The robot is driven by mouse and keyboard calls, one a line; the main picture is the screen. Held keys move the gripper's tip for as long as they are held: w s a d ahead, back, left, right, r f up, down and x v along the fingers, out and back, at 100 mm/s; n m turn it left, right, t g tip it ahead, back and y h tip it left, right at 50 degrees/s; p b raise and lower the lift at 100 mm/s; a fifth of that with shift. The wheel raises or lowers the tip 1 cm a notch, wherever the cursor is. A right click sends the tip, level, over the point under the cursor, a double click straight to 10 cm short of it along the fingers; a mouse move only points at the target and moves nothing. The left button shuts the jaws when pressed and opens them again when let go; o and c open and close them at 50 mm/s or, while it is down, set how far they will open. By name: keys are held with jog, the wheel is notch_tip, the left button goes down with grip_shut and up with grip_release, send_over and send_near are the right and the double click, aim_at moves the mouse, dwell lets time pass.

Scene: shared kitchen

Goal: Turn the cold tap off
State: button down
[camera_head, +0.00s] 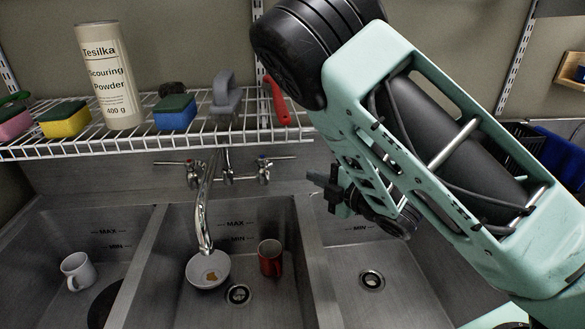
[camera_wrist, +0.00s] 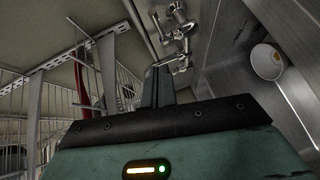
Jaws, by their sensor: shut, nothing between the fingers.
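The chrome tap (camera_head: 203,205) is mounted on the wall behind the sinks. Its spout hangs over the middle basin, and I cannot make out a stream of water. It has a left lever (camera_head: 180,163) and a right lever (camera_head: 280,158), both pointing outward; the colour marks are too small to read surely. My gripper (camera_head: 316,180) is right of the right lever, apparently apart from it. In the wrist view my shut, empty fingers (camera_wrist: 158,88) point toward the tap (camera_wrist: 176,18), with a lever (camera_wrist: 178,62) just beyond the tips.
A wire shelf (camera_head: 150,143) with sponges, a scouring powder can (camera_head: 108,75) and a red-handled tool (camera_head: 278,100) runs above the tap. A white bowl (camera_head: 208,270) and red mug (camera_head: 270,258) are in the middle basin; a white mug (camera_head: 78,271) is in the left.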

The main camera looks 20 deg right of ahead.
jog(key=b, duration=0.1)
jog(key=p, duration=0.4)
send_near(291, 156)
jog(key=w+a, duration=0.4)
jog(key=w, duration=0.1)
jog(key=shift+w+a+f, duration=0.1)
jog(key=shift+w+f, duration=0.35)
jog(key=shift+f, duration=0.15)
jog(key=shift+w+d+f+b, duration=0.15)
jog(key=shift+w+d+b, duration=0.2)
jog(key=shift+w, duration=0.25)
jog(key=shift+w+d, duration=0.15)
